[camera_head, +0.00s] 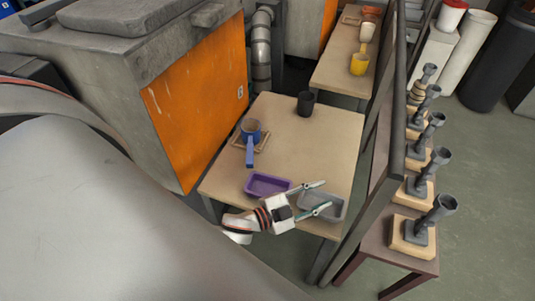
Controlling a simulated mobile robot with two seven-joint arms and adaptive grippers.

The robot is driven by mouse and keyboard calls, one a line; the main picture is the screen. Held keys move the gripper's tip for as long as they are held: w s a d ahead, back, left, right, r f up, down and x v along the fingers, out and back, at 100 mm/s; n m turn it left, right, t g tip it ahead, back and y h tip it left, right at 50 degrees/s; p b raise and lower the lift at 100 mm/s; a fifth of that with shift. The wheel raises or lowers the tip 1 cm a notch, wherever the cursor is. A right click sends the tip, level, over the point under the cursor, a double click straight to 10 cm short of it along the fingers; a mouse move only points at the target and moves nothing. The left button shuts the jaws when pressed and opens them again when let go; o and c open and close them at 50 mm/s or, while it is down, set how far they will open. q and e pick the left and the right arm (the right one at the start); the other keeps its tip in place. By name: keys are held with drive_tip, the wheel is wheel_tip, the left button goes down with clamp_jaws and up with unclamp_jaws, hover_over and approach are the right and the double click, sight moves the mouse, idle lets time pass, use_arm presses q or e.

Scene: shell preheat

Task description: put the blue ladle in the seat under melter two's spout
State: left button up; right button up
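The blue ladle (250,153) is on the near table beside the orange-sided machine. Its cup stands over a square wooden frame (237,140) and its handle points toward the front of the table. I cannot tell whether the cup sits fully down in the frame. My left gripper (317,197) is open and empty, its two fingers spread over the grey tray at the table's front right. It is well apart from the ladle. No spout shows clearly. My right gripper is not in view.
A purple tray (268,176) and the grey tray (335,206) lie at the table's front. A black cup (305,104) stands at the back. A yellow cup (359,64) is on the far table. A dark partition borders the right side, with several grey stands beyond. The table's middle right is clear.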

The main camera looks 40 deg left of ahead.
use_arm(q)
drive_tip(key=s+a+f+n+g+y, duration=0.2)
drive_tip(key=s+a+f+n+y, duration=0.1)
drive_tip(key=s+f, duration=0.3)
drive_tip(key=s+a+f+n+g+y, duration=0.2)
drive_tip(key=s+a+f+n+y, duration=0.1)
drive_tip(key=s, duration=0.6)
wheel_tip(320, 180, down, 4)
drive_tip(key=a+n, duration=0.1)
drive_tip(key=n, duration=0.1)
drive_tip(key=shift+a+n+g, duration=0.2)
drive_tip(key=shift+n+g, duration=0.1)
drive_tip(key=shift+n, duration=0.1)
drive_tip(key=shift+r, duration=0.1)
